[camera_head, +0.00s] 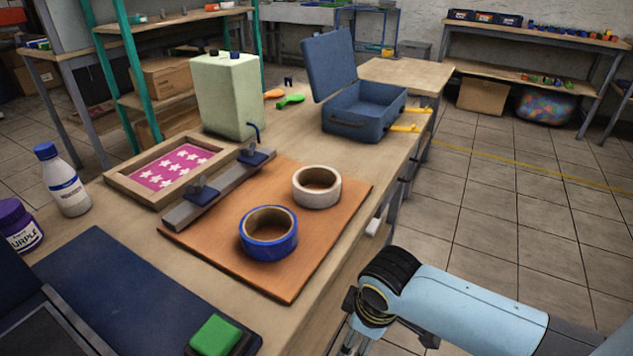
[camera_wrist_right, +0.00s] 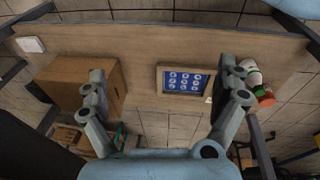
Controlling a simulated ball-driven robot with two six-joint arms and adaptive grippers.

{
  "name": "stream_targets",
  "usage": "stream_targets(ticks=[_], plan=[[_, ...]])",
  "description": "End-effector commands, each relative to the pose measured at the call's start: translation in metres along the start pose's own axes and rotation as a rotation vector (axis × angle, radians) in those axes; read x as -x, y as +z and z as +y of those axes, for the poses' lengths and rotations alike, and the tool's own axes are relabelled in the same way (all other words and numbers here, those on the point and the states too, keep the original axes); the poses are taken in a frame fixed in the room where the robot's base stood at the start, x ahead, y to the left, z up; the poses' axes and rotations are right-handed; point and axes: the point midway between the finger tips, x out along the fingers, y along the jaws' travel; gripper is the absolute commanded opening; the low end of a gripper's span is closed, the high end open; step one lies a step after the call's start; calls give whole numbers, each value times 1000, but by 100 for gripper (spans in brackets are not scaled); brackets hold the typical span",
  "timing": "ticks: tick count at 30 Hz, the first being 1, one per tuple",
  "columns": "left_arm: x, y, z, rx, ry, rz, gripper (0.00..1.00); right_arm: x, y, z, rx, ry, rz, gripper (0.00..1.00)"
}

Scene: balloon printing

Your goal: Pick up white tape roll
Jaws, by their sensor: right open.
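The white tape roll (camera_head: 316,187) lies flat on the brown board on the workbench, its cardboard core facing up. A blue tape roll (camera_head: 268,234) lies in front and to the left of it, apart from it. My right gripper (camera_wrist_right: 163,72) is open and empty in the right wrist view, its two fingers wide apart. In the head view my right gripper (camera_head: 352,322) hangs beside the bench's right edge, lower right of the white roll and well apart from it. The white roll is not in the wrist view. My left gripper is not in view.
The brown board (camera_head: 330,228) also carries a grey metal bar (camera_head: 215,190) with clamps. A framed pink screen (camera_head: 170,168), a pale canister (camera_head: 228,95) and an open blue case (camera_head: 362,108) stand behind. A wooden shelf (camera_wrist_right: 145,50) with a box (camera_wrist_right: 80,82) shows in the wrist view.

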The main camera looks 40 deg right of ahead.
Motion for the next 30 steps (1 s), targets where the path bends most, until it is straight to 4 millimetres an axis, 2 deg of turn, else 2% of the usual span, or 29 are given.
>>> stream_targets(ticks=[1,3,10,12,17,23,30], plan=[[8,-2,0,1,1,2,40,28,-12,4,21,3,12,100],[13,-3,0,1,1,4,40,57,-23,7,49,3,21,100],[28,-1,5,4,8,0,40,142,-46,11,132,7,44,100],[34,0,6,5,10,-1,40,169,-56,16,201,10,48,100],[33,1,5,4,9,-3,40,170,-79,35,430,-8,16,100],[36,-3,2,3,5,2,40,182,-113,69,751,-37,-18,100],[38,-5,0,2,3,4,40,209,-167,134,1250,-123,-45,100]])
